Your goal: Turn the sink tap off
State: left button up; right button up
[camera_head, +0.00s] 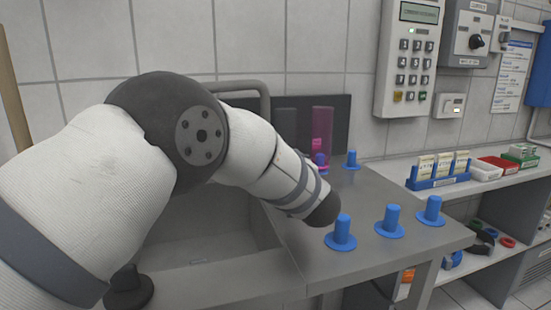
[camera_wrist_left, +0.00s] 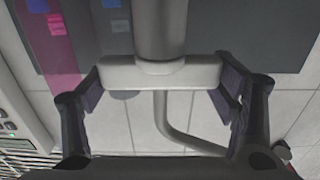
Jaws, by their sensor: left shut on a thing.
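The sink tap's grey curved spout (camera_head: 240,86) rises behind my left arm in the head view. In the left wrist view, the tap's pale crossbar handle (camera_wrist_left: 160,72) lies between the fingers of my left gripper (camera_wrist_left: 160,95). The fingers are shut on its two ends. The tap's thick round column (camera_wrist_left: 160,28) and bent spout (camera_wrist_left: 175,135) also show there. In the head view my left arm hides the gripper and the handle. My right gripper is in neither view.
The grey sink basin (camera_head: 215,258) lies below my left arm. Several blue pegs (camera_head: 341,233) stand on the metal counter (camera_head: 325,265) to its right. A clear pink tube (camera_head: 322,130) stands behind the arm. A shelf on the right holds a blue rack (camera_head: 440,182) and boxes.

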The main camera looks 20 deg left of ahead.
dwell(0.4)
pick_arm(q)
jog(key=o, duration=1.2)
jog(key=shift+c, duration=0.2)
jog(key=v, duration=1.2)
